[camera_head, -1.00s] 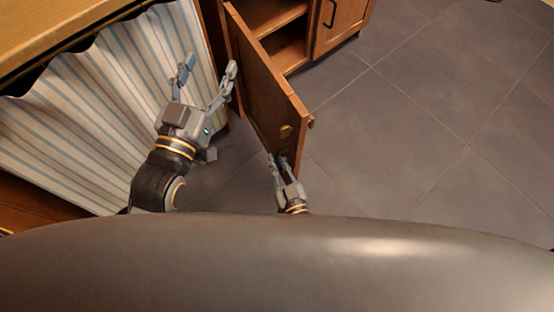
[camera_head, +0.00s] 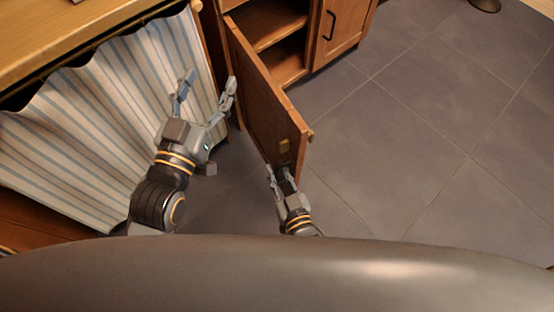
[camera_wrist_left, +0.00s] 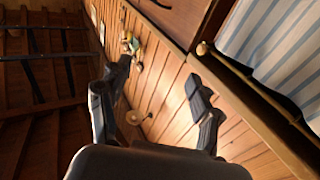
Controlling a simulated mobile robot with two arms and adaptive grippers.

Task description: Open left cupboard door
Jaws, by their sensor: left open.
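The left cupboard door (camera_head: 268,95) is a brown wooden panel standing swung out from the cupboard (camera_head: 265,22), whose shelves show behind it. A small brass-coloured fitting (camera_head: 284,146) is on the door near its free end. My right gripper (camera_head: 279,170) is at the low free end of the door, by the fitting; its fingers look a little apart, but whether they hold the door is unclear. My left gripper (camera_head: 208,82) is open and empty, left of the door, in front of the striped curtain. Its spread fingers also show in the left wrist view (camera_wrist_left: 158,75).
The striped curtain (camera_head: 90,120) hangs below a wooden counter (camera_head: 70,40) on the left. A second cupboard door (camera_head: 340,30) with a dark handle is closed at the top. Grey tiled floor (camera_head: 410,140) is clear on the right.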

